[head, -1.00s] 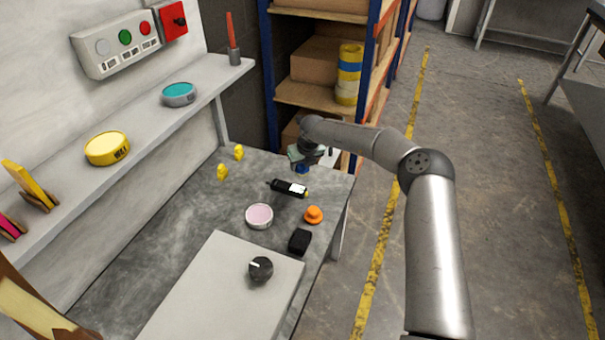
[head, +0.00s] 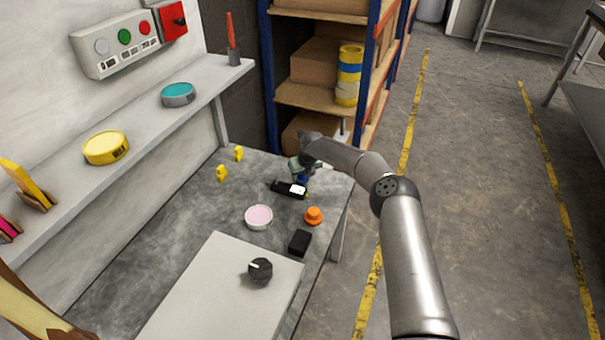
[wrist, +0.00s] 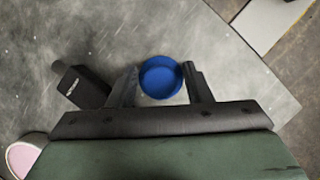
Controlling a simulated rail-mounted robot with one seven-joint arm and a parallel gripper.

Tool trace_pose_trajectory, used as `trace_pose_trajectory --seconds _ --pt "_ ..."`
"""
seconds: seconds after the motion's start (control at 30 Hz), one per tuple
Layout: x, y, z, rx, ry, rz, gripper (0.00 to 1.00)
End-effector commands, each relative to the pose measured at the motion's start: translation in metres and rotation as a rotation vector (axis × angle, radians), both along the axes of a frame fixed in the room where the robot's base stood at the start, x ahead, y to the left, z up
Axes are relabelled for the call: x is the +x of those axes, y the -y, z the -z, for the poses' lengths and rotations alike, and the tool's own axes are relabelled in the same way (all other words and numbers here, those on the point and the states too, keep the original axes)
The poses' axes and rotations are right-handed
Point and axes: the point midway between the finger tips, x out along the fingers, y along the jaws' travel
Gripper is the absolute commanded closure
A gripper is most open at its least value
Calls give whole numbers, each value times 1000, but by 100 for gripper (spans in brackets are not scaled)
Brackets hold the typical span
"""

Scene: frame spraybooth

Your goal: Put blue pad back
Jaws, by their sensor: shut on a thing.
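The blue pad (wrist: 160,78) is round and sits between the two fingers of my gripper (wrist: 160,84) in the wrist view. My gripper is shut on it. In the head view my gripper (head: 303,171) is low over the far right part of the grey bench (head: 185,225), just behind a black bottle (head: 286,189). The blue pad shows there only as a small blue patch (head: 302,180) under the gripper. I cannot tell whether the pad touches the bench.
The black bottle (wrist: 82,87) lies left of the pad in the wrist view. A pink-topped dish (head: 259,217), orange knob (head: 313,215) and black block (head: 300,242) stand nearer. Yellow (head: 106,148) and teal (head: 178,95) round pads sit on the wall shelf. The bench's middle left is clear.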

Motion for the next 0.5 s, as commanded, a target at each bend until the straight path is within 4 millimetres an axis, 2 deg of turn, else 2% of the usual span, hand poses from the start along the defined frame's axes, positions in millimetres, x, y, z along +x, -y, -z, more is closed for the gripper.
trace_pose_trajectory --seconds 0.03,0.1,0.37,0.5 --pt "0 0 1 0 0 0 49" --pt "0 0 1 0 0 0 33" --pt "0 0 0 0 0 0 33" --pt "-2 2 -9 0 1 -1 33"
